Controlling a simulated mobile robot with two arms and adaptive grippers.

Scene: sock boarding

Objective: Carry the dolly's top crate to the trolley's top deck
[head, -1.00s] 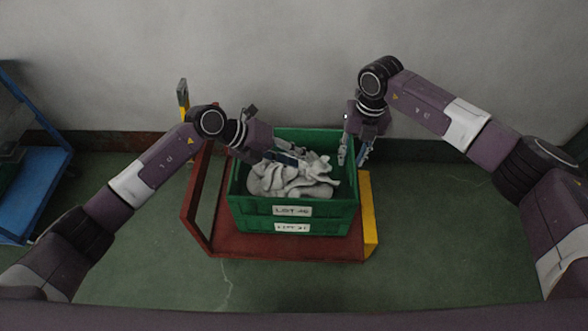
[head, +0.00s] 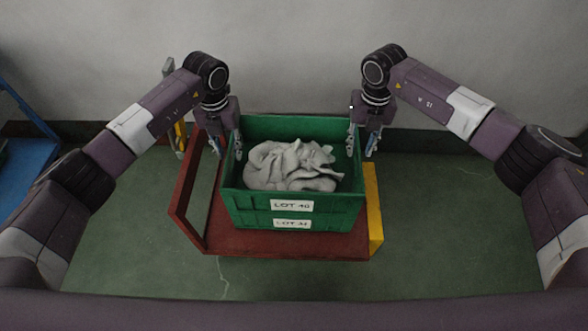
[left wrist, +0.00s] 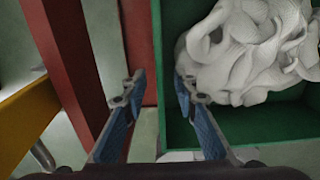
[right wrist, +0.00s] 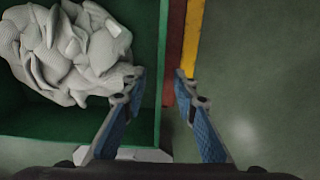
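The green top crate (head: 335,207), labelled LOT and a number, is full of pale grey-white socks (head: 290,166). It sits on a second green crate (head: 252,222) on the red dolly (head: 300,243). My left gripper (head: 230,148) is open at the crate's left wall, one finger inside and one outside; the left wrist view shows the wall (left wrist: 156,60) between the fingers. My right gripper (head: 360,146) is open astride the right wall (right wrist: 161,70) in the same way. The blue trolley (head: 22,165) is cut off at the left edge; its top deck is not clearly visible.
The dolly has a red frame (head: 183,190) on its left and a yellow bar (head: 373,205) on its right. A grey wall (head: 290,60) stands close behind. Green floor (head: 450,220) is free to the right and in front.

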